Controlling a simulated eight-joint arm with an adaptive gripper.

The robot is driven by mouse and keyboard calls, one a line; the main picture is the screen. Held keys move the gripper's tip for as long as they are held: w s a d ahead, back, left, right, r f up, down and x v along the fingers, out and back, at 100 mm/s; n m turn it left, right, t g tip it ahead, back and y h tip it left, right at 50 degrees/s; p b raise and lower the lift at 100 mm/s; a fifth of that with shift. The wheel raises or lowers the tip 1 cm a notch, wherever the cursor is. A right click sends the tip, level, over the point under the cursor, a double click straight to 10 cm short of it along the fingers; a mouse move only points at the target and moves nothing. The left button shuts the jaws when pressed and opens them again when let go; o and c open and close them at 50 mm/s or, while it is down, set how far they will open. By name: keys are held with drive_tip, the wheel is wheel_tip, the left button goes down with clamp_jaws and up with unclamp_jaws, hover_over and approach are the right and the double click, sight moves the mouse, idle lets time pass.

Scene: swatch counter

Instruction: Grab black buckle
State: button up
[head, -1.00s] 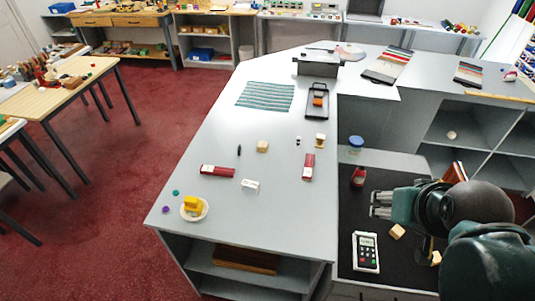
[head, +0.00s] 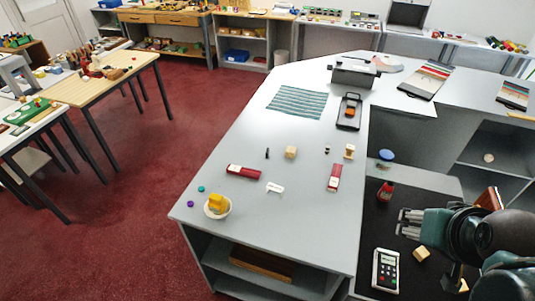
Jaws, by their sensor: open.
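A small black piece (head: 267,153) lies on the grey counter (head: 225,205), left of a pale wooden block (head: 290,152). It is too small to tell for sure that it is the black buckle. Another tiny dark and white piece (head: 327,150) lies right of the block. My gripper (head: 402,222) is at the lower right, above the dark mat, with its fingers pointing left. It is open, with nothing seen between the fingers. It is well apart from both small pieces.
Two red boxes (head: 243,171) (head: 335,177), a white tag (head: 274,188) and a bowl with a yellow block (head: 224,212) stand around the black piece. A red bottle (head: 386,191), a calculator-like device (head: 386,270) and a wooden block (head: 421,253) are near my gripper.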

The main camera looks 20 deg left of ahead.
idle(0.3)
drive_tip(key=w+a+r+n+g, duration=0.1)
drive_tip(key=w+a+r+n, duration=0.25)
drive_tip(key=w, duration=0.35)
drive_tip(key=w+a+r+n+g, duration=0.1)
drive_tip(key=w+a+r+n, duration=0.1)
drive_tip(key=w+a, duration=0.45)
drive_tip(key=n+g+b, duration=0.1)
drive_tip(key=n+g, duration=0.4)
drive_tip(key=n, duration=1)
hover_over(268, 150)
drive_tip(key=shift+m, duration=0.25)
wheel_tip(268, 150, down, 25)
drive_tip(key=shift+s, duration=0.15)
drive_tip(key=shift+d, duration=0.1)
drive_tip(key=shift+f, duration=1.3)
